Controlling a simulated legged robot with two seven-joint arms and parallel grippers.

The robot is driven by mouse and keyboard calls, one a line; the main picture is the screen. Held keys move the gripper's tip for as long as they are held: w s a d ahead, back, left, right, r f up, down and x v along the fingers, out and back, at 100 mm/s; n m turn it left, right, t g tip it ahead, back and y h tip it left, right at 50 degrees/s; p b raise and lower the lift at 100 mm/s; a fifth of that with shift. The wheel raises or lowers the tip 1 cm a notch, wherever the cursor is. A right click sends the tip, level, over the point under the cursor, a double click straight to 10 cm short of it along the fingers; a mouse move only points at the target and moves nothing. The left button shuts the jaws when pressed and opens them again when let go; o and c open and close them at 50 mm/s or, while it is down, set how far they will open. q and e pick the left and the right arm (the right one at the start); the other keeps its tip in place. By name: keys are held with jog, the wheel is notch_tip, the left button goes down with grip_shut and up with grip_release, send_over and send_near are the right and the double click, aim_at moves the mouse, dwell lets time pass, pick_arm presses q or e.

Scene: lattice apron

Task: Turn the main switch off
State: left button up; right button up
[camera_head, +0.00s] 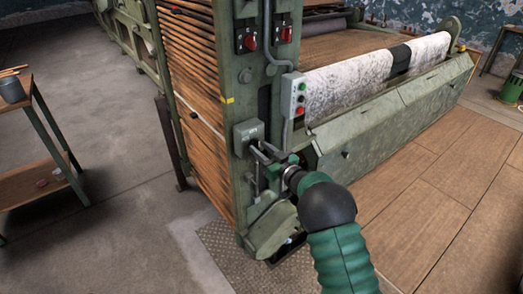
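Two red rotary knobs on black plates, the left one (250,41) and the right one (285,35), sit high on the green machine post. A small grey box (248,132) is mounted lower on the same post. I cannot tell by label which of these is the main switch. My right gripper (259,152) is just below and right of the grey box, its two fingers apart and pointing at it. Whether it touches the box or a lever there is hard to tell. My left gripper is not in view.
A grey control box (293,95) with green and red buttons stands right of the post. A green machine with a white speckled roll (350,84) fills the right. A wooden-topped cart (42,183) stands left. The concrete floor (120,120) between is clear.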

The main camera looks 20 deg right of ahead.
grip_shut()
